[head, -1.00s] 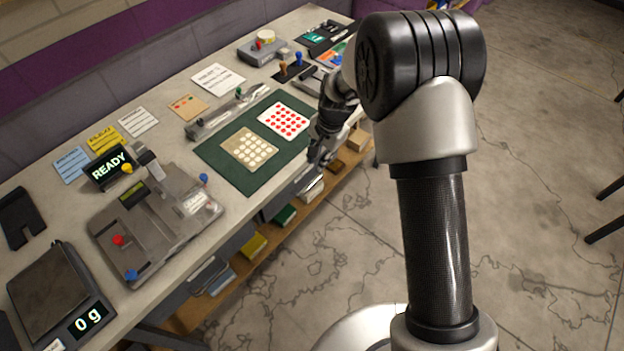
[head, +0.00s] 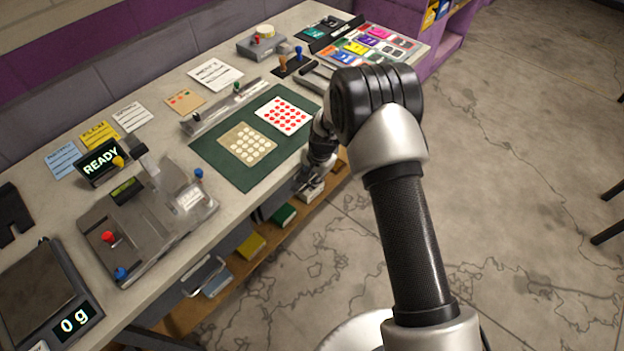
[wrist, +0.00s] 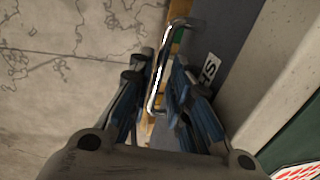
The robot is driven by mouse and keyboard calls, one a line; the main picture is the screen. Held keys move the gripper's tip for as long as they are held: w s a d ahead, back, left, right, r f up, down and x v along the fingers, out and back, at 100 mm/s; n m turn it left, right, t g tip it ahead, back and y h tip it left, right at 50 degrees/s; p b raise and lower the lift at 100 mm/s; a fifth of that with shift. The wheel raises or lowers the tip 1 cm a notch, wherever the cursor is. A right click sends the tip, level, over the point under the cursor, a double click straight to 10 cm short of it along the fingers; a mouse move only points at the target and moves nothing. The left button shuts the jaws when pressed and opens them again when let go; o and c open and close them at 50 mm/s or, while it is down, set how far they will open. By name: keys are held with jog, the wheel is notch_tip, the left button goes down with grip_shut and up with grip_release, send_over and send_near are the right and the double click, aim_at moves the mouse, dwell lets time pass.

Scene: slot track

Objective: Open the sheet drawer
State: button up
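The sheet drawer's dark front (wrist: 228,45) is in the wrist view, below the table edge, with a white label (wrist: 209,69) whose visible letters end in "TS". Its bright metal bar handle (wrist: 161,70) stands out from the front. My gripper (wrist: 163,66) has one finger on each side of the handle, with narrow gaps seeming to show beside the bar. In the head view my gripper (head: 303,184) is low at the table's front edge, and my arm hides most of this drawer. The drawer appears shut, though little of it shows.
The table (head: 150,245) carries a green mat (head: 222,169) with two sheets, a metal device (head: 150,220) and a scale (head: 45,295). Another handle (head: 203,275) juts out further left. A wooden shelf (head: 235,272) with books lies below.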

jog(key=shift+c, duration=0.5)
grip_shut()
